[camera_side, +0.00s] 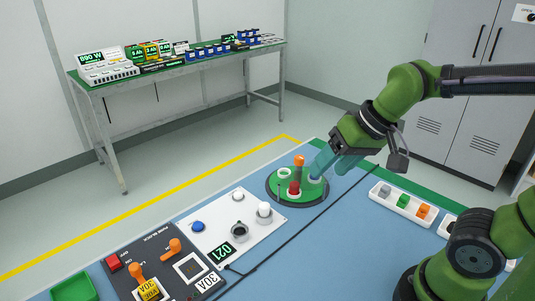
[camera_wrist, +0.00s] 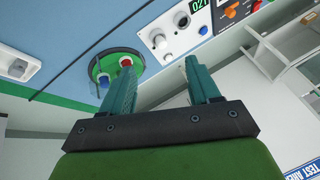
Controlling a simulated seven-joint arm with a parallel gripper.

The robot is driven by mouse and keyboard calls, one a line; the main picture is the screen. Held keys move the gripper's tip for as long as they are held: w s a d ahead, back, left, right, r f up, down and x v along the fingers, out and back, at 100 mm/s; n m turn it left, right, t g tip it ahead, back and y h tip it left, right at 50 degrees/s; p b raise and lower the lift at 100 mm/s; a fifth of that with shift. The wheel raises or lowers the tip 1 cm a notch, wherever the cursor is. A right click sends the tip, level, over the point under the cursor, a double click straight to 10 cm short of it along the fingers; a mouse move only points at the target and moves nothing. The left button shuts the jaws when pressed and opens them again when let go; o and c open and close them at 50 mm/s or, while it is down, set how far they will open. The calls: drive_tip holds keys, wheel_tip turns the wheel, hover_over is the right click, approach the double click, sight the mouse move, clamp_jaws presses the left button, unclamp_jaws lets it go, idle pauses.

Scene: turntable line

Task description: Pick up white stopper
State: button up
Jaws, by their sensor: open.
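The round green turntable (camera_side: 276,191) sits on the blue table, and it also shows in the wrist view (camera_wrist: 117,52). A red stopper (camera_side: 294,188) stands on it, with an orange piece (camera_side: 299,161) behind and a white ring (camera_side: 285,173) at the left. A pale, bluish-white piece (camera_side: 315,179) is at its right side, partly covered by my fingers; I cannot tell surely whether it is the white stopper. My gripper (camera_side: 318,168) is open and empty, close above the turntable's right side.
A white panel (camera_side: 215,225) with a blue button and white round knob (camera_side: 264,209) lies in front left. A dark switch box (camera_side: 150,270) is nearer. A white tray (camera_side: 375,190) with coloured blocks stands right. A cable crosses the blue table.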

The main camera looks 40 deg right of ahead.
drive_tip(key=w+a+f+m+g+h, duration=0.1)
drive_tip(key=w+f+m+g, duration=0.1)
drive_tip(key=w, duration=0.6)
drive_tip(key=w+a+f+m+g+h, duration=0.1)
drive_tip(key=w+a+f+g, duration=0.15)
drive_tip(key=w, duration=0.45)
drive_tip(key=m, duration=0.2)
hover_over(264, 205)
drive_tip(key=shift+g, duration=0.45)
wheel_tip(264, 205, down, 10)
drive_tip(key=shift+a+r, duration=0.1)
drive_tip(key=shift+r, duration=0.1)
drive_tip(key=shift+f, duration=2.8)
drive_tip(key=c, duration=1.1)
drive_tip(key=shift+r, duration=0.1)
